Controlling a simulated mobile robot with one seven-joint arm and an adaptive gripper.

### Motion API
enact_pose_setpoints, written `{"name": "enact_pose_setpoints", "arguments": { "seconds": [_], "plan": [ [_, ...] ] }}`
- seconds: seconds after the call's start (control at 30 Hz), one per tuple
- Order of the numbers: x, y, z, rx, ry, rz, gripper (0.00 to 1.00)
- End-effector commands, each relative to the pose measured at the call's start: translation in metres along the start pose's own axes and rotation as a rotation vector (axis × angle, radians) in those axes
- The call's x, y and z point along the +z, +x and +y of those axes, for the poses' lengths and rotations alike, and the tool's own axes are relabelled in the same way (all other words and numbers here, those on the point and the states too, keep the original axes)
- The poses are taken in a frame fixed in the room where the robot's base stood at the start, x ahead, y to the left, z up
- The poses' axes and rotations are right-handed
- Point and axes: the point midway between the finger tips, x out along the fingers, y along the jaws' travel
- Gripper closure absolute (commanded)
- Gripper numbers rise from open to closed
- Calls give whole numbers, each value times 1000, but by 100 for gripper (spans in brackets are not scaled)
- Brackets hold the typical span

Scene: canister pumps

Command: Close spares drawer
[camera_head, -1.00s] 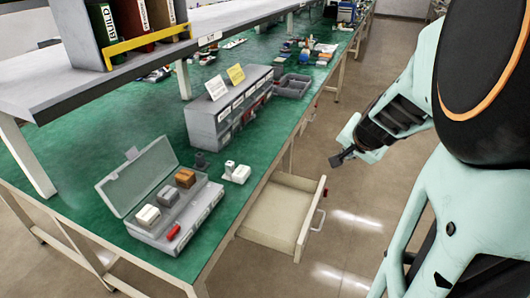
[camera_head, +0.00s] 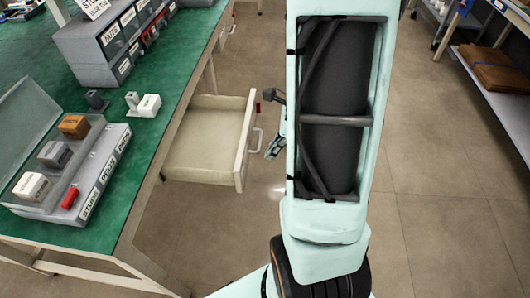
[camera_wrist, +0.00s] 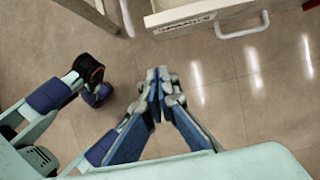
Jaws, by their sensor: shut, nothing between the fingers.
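The spares drawer (camera_head: 243,150) stands pulled open from the right side of the green workbench, and its cream inside looks empty. A pale bar handle (camera_head: 257,140) is on its front. The drawer front (camera_wrist: 190,14) and handle (camera_wrist: 243,28) also show at the top of the wrist view. My gripper (camera_wrist: 161,84) is shut and empty, with its fingertips together, below the drawer front in that picture and apart from the handle.
The green workbench (camera_head: 150,105) holds an open grey case (camera_head: 105,165) with several blocks, and a grey labelled drawer unit (camera_head: 100,48). A shelf rack (camera_head: 495,75) stands at the far right.

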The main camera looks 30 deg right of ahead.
Motion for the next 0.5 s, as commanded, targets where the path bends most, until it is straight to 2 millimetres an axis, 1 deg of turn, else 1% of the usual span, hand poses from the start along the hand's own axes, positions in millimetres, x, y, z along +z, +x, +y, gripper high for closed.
{"name": "enact_pose_setpoints", "arguments": {
  "seconds": [0.03,0.3,0.37,0.4,0.43,0.5],
  "plan": [
    [-2,13,1,4,0,2,100],
    [-2,73,1,3,-2,2,100],
    [-3,84,0,2,-2,3,100],
    [0,89,0,2,-4,2,100],
    [9,87,0,0,-8,1,100],
    [19,90,0,-1,-8,2,100]
  ]
}}
